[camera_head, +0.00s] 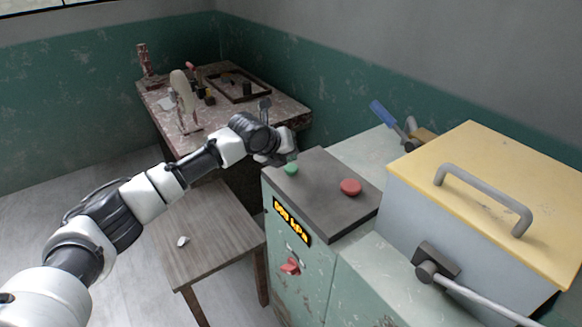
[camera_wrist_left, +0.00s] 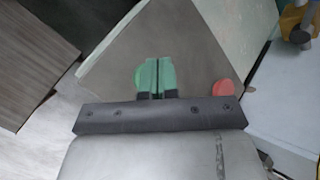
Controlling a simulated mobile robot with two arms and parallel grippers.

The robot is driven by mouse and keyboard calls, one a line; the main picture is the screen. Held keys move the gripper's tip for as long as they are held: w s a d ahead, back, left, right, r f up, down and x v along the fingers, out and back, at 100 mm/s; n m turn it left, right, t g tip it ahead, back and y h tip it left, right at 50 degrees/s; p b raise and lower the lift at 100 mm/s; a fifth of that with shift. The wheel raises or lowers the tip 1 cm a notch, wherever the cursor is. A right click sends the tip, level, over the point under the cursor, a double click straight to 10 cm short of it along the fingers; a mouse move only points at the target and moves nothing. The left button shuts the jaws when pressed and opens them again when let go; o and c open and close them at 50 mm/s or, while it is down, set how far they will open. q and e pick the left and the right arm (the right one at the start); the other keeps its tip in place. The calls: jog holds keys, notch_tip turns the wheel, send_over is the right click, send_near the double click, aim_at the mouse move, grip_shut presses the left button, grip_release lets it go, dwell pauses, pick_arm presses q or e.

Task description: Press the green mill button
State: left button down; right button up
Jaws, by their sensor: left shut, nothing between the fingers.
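The green mill button (camera_head: 291,169) is a round knob on the dark grey top (camera_head: 318,190) of the green control cabinet, near its far left corner. In the left wrist view the green button (camera_wrist_left: 139,78) shows just left of the fingers, which hide part of it. My left gripper (camera_head: 287,158) is shut and empty, right at the button and seemingly just above it. In the left wrist view the shut fingers (camera_wrist_left: 158,76) point down at the dark top. Whether they touch the button I cannot tell. My right gripper is in neither view.
A red button (camera_head: 351,187) sits on the same top, right of the green one. The cabinet front has a lit display (camera_head: 292,221) and a red switch (camera_head: 290,266). A yellow-lidded box (camera_head: 480,175) stands at right, a wooden table (camera_head: 205,235) at left, a cluttered workbench (camera_head: 285,108) behind.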

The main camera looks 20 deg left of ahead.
aim_at(289, 167)
pick_arm(q)
jog(key=shift+f, duration=0.4)
jog(key=shift+f, duration=0.45)
dwell(0.8)
jog(key=shift+r, duration=0.1)
jog(key=shift+r+p, duration=0.75)
jog(key=shift+p, duration=0.15)
notch_tip(289, 167, up, 5)
jog(key=p, duration=0.4)
jog(key=shift+r, duration=0.1)
